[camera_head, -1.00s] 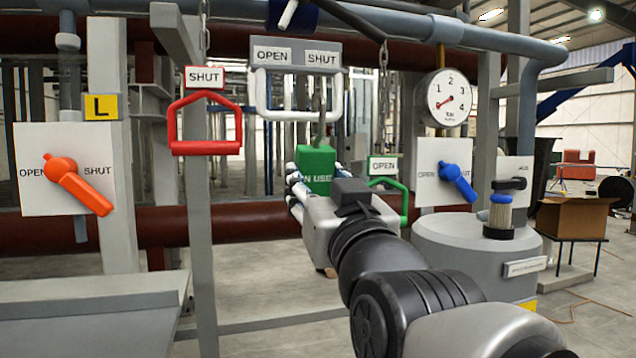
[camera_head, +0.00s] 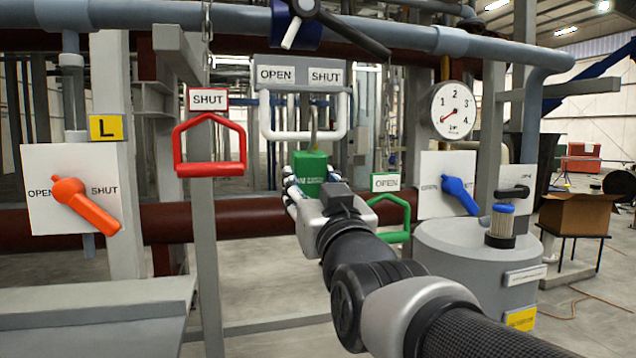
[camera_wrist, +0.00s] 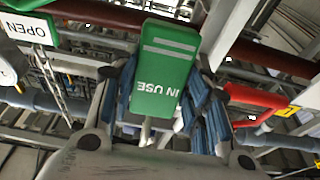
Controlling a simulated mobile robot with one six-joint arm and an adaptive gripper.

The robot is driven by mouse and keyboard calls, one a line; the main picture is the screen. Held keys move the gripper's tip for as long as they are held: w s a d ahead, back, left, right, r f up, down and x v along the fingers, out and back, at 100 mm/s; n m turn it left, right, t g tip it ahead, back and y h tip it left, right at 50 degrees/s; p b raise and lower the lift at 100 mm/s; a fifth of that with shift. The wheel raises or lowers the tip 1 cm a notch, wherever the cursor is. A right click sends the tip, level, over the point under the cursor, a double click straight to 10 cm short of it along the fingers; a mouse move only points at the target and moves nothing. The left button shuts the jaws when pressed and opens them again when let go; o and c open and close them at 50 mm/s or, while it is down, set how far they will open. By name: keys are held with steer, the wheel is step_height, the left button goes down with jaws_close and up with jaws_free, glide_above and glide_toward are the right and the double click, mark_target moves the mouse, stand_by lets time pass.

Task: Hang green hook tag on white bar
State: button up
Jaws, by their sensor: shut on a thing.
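The green hook tag (camera_head: 311,172) is in my gripper (camera_head: 297,188), just below the white bar (camera_head: 285,135). The tag's lettering reads "IN USE" and appears upside down in the wrist view (camera_wrist: 164,72), where blue-grey fingers flank the tag. My gripper (camera_wrist: 172,108) is shut on it. The tag's thin grey hook (camera_head: 314,122) rises from its top and crosses the bar's lower rail in the head view. I cannot tell whether the hook is around the rail or only in front of or behind it. The white bar is a U-shape under an OPEN/SHUT plate (camera_head: 300,75).
A red handle (camera_head: 210,168) on a grey post is left of the bar. A green handle (camera_head: 390,236) is at right below my gripper. A pressure gauge (camera_head: 453,110), blue lever (camera_head: 459,196) and grey tank (camera_head: 470,262) are further right. An orange lever (camera_head: 85,206) is far left.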

steer(key=shift+f+p+x, duration=0.15)
steer(key=shift+p+x, duration=0.55)
steer(key=shift+x, duration=0.15)
steer(key=shift+f+p+x, duration=0.2)
steer(key=shift+p+x, duration=0.45)
steer(key=shift+x, duration=0.25)
steer(key=shift+w+a+f, duration=0.2)
steer(key=shift+w+f, duration=0.35)
steer(key=shift+w, duration=0.05)
steer(key=shift+w+a+f+b, duration=0.1)
steer(key=shift+w+f+b, duration=0.1)
steer(key=shift+f+b, duration=0.8)
steer(key=shift+r+b, duration=0.15)
steer(key=shift+b, duration=0.35)
steer(key=o, duration=1.1)
steer(key=shift+o, duration=0.2)
steer(key=shift+s, duration=0.1)
